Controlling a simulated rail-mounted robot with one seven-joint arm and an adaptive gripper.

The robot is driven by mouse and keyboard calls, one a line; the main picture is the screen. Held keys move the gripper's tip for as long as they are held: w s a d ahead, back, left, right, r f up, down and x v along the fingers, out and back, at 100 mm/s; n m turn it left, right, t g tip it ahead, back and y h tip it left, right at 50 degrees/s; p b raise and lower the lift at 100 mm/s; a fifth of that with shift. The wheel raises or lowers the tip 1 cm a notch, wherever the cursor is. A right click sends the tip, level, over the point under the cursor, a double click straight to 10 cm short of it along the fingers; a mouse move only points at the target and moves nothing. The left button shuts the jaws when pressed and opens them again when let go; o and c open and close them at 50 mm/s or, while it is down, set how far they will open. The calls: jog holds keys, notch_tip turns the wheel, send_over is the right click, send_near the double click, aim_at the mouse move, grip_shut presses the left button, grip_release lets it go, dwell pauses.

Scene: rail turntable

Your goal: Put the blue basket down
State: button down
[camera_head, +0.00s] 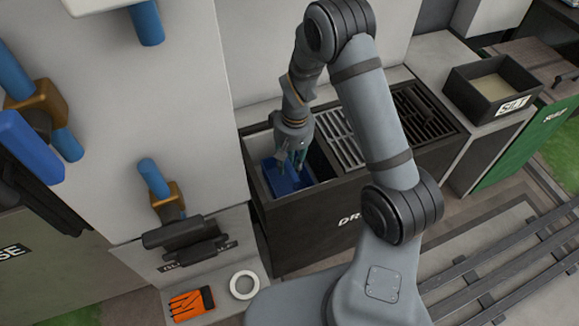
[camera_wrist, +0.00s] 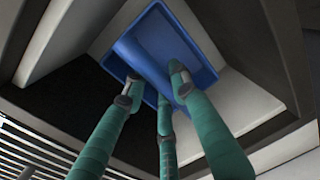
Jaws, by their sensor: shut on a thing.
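The blue basket (camera_head: 287,177) is inside the left, open-topped compartment of the dark unit. In the wrist view the blue basket (camera_wrist: 160,38) shows from above, with light compartment walls around it. My gripper (camera_head: 292,157) reaches down into that compartment from above. Its green fingers (camera_wrist: 157,90) are at the near side of the basket, and I take it as shut on the basket. The exact contact is partly hidden. I cannot tell whether the basket's underside touches the compartment floor.
Slatted dark grates (camera_head: 422,117) cover the unit to the right of the compartment. A black bin (camera_head: 490,88) with a label stands farther right. Orange gloves (camera_head: 190,304) and a white ring (camera_head: 244,285) lie at the lower left. Blue pipes (camera_head: 153,178) stick out from the left wall.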

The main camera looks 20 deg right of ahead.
jog(key=shift+f, duration=0.2)
jog(key=shift+f, duration=0.15)
jog(key=c, duration=1.9)
grip_release()
jog(key=shift+f, duration=0.1)
jog(key=o, duration=0.4)
jog(key=shift+o, duration=0.5)
notch_tip(320, 180, up, 12)
jog(key=p, duration=0.3)
jog(key=shift+d+r, duration=0.25)
jog(key=shift+d, duration=0.15)
